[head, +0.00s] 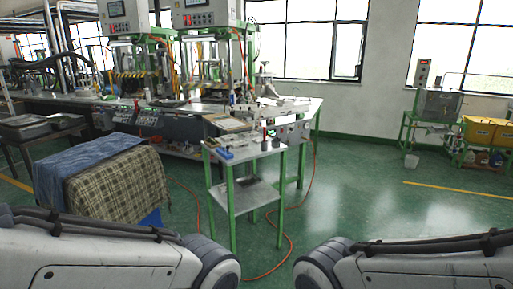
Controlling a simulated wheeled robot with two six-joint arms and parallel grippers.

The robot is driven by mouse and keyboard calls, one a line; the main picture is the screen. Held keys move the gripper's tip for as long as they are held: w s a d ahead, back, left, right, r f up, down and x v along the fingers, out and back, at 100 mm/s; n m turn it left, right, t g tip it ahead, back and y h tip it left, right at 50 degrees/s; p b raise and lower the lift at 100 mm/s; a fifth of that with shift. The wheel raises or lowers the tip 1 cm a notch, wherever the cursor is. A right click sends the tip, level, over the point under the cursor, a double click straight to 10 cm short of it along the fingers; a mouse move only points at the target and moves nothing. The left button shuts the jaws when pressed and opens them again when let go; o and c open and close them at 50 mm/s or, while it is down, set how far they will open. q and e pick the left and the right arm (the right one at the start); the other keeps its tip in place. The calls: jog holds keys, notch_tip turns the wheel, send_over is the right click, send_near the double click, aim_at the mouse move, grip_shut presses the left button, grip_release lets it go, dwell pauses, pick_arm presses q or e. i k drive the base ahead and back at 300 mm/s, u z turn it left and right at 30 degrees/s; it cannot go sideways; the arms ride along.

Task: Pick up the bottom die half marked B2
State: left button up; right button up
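No die half marked B2 can be made out in the head view, and no marking is readable at this distance. Several small objects too small to identify lie on a small green-legged metal table (243,153). Among them are a blue item (224,154) at its left front and small grey pieces near its right side. My two arms show only as thick white-grey links at the bottom left and bottom right. Both grippers are out of view.
A long workbench (185,128) with two wax injection machines (127,50) stands behind. A stand draped with checked cloth (115,185) is at left. Yellow bins (485,131) are at far right. An orange hose (289,240) crosses the floor. Green floor is open to the right.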

aim_at(260, 139)
jog(key=z, duration=0.65)
jog(key=i, duration=0.95)
jog(key=z, duration=0.65)
jog(key=i, duration=1)
jog(key=u, duration=0.65)
jog(key=i, duration=0.8)
jog(key=u, duration=1.25)
jog(key=i, duration=0.35)
jog(key=u, duration=0.25)
